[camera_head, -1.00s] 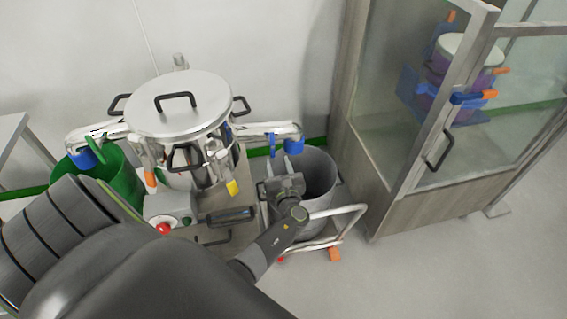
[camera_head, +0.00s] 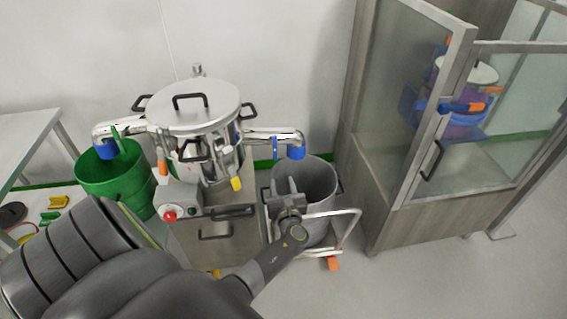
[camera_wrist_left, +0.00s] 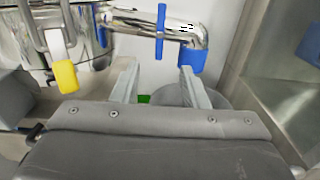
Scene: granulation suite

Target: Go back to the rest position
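My left gripper (camera_head: 285,182) is in front of the grey bin (camera_head: 318,178) at the right end of the steel machine, overlapping its near left side in the head view. In the left wrist view, its two fingers stand apart (camera_wrist_left: 160,85) with nothing between them. Behind them are a steel outlet pipe with a blue end (camera_wrist_left: 190,60) and the grey bin, partly hidden. Whether the fingers touch the bin cannot be told. My right gripper is not in view.
A glass-doored cabinet (camera_head: 400,120) stands at right, with a blue and purple container inside. The floor at lower right is clear.

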